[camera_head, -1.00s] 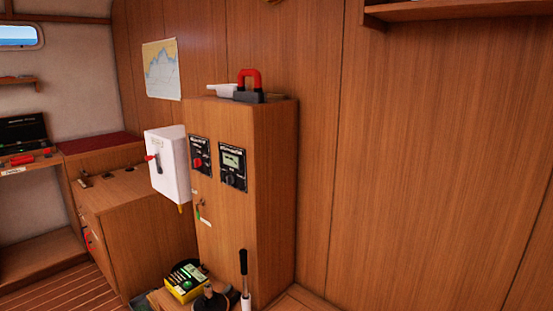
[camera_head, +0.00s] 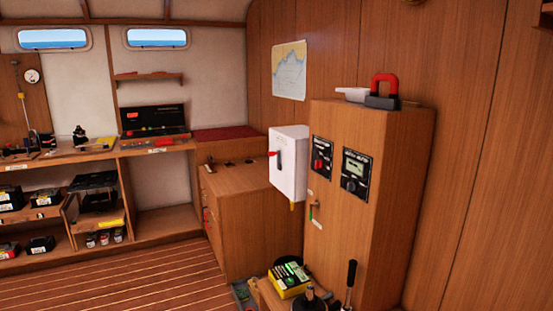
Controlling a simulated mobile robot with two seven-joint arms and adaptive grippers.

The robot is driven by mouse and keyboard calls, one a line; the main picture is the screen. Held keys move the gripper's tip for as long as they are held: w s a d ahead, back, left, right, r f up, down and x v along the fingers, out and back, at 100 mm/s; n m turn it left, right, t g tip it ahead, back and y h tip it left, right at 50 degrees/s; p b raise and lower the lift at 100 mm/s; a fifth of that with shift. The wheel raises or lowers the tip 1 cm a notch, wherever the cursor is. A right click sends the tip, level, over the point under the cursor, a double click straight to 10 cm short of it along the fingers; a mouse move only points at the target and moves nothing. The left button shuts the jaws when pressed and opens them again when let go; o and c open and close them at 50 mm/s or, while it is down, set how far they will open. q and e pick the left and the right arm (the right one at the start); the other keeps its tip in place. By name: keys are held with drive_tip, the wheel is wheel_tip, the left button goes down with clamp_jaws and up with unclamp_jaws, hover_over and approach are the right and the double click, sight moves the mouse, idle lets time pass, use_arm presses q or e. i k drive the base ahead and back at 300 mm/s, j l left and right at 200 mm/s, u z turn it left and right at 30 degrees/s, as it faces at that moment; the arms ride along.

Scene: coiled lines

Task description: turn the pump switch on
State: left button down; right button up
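No label reading pump is legible, so I cannot tell which control is the pump switch. A tall wooden cabinet (camera_head: 395,190) stands right of centre. Its face carries a black panel with a red knob (camera_head: 321,159) and a black panel with a display and a dark knob (camera_head: 356,175). A small lever (camera_head: 316,207) sits lower on the same face. A white box (camera_head: 290,175) with a dark handle and red tip projects at the cabinet's left. The knob positions are too small to read. Neither of my grippers is in view.
A yellow-and-black box (camera_head: 289,282) and an upright black-handled lever (camera_head: 350,280) stand low before the cabinet. A red-and-black handled object (camera_head: 384,91) lies on top. A workbench with shelves (camera_head: 98,155) runs along the left wall. The plank floor (camera_head: 150,280) at lower left is clear.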

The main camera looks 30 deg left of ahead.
sight(318, 164)
drive_tip(key=u, duration=0.75)
drive_tip(key=i+j, duration=0.15)
drive_tip(key=j, duration=0.25)
drive_tip(key=i+j+z, duration=0.15)
drive_tip(key=j, duration=0.2)
drive_tip(key=i+j, duration=0.2)
drive_tip(key=j, duration=0.2)
drive_tip(key=i+j+z, duration=0.1)
drive_tip(key=j, duration=0.3)
drive_tip(key=i+j+z, duration=0.1)
drive_tip(key=j, duration=0.35)
drive_tip(key=i, duration=0.05)
